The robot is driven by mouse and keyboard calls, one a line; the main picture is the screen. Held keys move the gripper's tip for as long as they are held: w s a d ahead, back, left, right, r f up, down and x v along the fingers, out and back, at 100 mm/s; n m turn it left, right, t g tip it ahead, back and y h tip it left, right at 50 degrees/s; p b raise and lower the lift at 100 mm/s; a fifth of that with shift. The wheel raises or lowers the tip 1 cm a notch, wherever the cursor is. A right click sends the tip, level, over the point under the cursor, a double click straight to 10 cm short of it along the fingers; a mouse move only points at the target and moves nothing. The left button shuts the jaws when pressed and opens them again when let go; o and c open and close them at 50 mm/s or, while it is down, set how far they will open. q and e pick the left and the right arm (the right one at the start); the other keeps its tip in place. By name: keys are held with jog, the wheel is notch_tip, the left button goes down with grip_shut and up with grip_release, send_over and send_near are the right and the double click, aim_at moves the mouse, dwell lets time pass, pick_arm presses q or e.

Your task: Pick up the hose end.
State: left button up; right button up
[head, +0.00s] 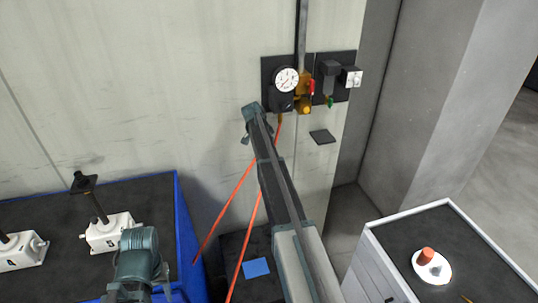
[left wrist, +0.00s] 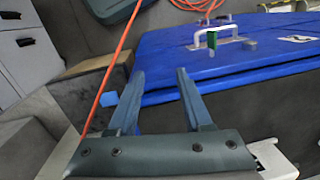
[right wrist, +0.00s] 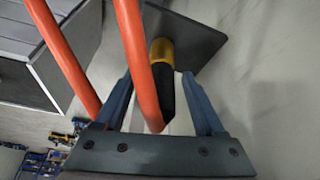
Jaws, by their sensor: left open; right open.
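The orange hose (head: 236,180) hangs in two runs from below the pressure gauge (head: 286,79) on the wall. In the right wrist view the hose (right wrist: 138,60) crosses close in front of my right gripper (right wrist: 163,100). A black part with a yellow collar (right wrist: 162,52), perhaps the hose end, lies between its fingers; contact cannot be told. My right gripper (head: 252,112) is open by the wall, partly hidden by its own arm. My left gripper (head: 138,290) is open over the blue-edged bench; it shows empty in the left wrist view (left wrist: 155,100).
White screw jacks (head: 108,232) stand on the blue-edged bench (head: 182,225) at left. A grey-topped cabinet (head: 398,237) at right holds a white disc with a red piece (head: 426,257). A small dark plate (head: 322,137) is on the wall. A blue square (head: 256,268) lies low between bench and cabinet.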

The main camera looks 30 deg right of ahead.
grip_shut()
jog(key=shift+r, duration=0.25)
dwell(0.4)
notch_tip(320, 180, up, 3)
jog(key=p, duration=0.3)
jog(key=shift+r, duration=0.1)
jog(key=shift+s+a+r+p, duration=0.1)
jog(key=shift+s+r+p, duration=0.15)
jog(key=shift+p, duration=0.25)
jog(key=s+a, duration=0.2)
jog(key=s, duration=0.5)
jog(key=s+a, duration=0.3)
jog(key=s, duration=0.4)
jog(key=shift+s+r+p, duration=0.4)
jog(key=shift+p, duration=0.05)
